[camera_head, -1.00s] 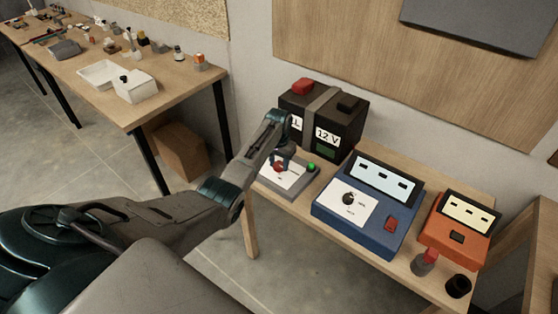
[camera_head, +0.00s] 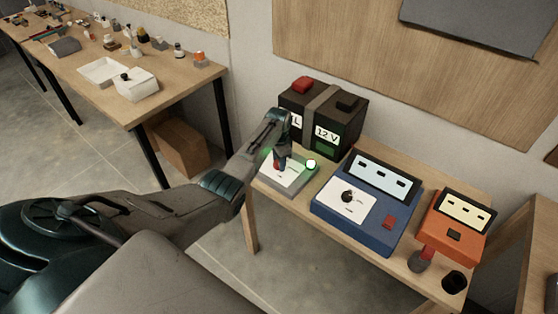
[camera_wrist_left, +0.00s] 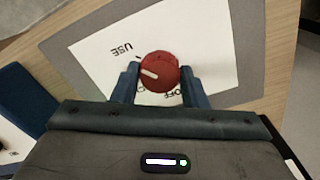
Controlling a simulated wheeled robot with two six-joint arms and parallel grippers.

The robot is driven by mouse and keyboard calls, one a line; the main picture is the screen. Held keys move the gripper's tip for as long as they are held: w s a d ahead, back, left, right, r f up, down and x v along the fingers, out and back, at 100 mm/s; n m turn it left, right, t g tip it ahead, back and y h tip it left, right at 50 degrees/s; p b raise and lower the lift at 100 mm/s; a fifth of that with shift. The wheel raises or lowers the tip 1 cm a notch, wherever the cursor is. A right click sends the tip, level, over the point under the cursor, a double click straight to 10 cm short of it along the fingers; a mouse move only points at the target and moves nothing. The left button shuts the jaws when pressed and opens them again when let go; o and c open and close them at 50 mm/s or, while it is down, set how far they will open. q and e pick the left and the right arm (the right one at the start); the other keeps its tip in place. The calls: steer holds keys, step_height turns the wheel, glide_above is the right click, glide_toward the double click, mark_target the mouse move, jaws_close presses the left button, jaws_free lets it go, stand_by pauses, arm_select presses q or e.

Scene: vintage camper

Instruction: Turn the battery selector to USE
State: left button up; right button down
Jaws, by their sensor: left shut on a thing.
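The battery selector is a grey box (camera_head: 299,191) with a white plate, at the left end of the small table. Its red knob shows in the left wrist view (camera_wrist_left: 161,70), with a white pointer line towards the left, near the printed USE side. An OFF label, partly covered, lies below the knob. My left gripper (camera_head: 280,163) is shut on the red knob; in the left wrist view its blue fingers (camera_wrist_left: 160,84) stand on either side of it. A green lamp (camera_head: 311,164) on the box glows brightly. My right gripper is not in view.
A black 12 V battery (camera_head: 343,119) stands right behind the selector. A blue meter box (camera_head: 330,208) and an orange device (camera_head: 447,247) are to the right. A black cup (camera_head: 455,282) stands at the front edge. A long workbench (camera_head: 165,88) is at the back left.

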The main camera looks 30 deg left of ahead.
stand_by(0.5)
arm_select(q)
steer(key=o, duration=1)
steer(key=shift+c, duration=0.2)
step_height(320, 180, up, 11)
steer(key=b, duration=0.2)
steer(key=shift+f, duration=0.1)
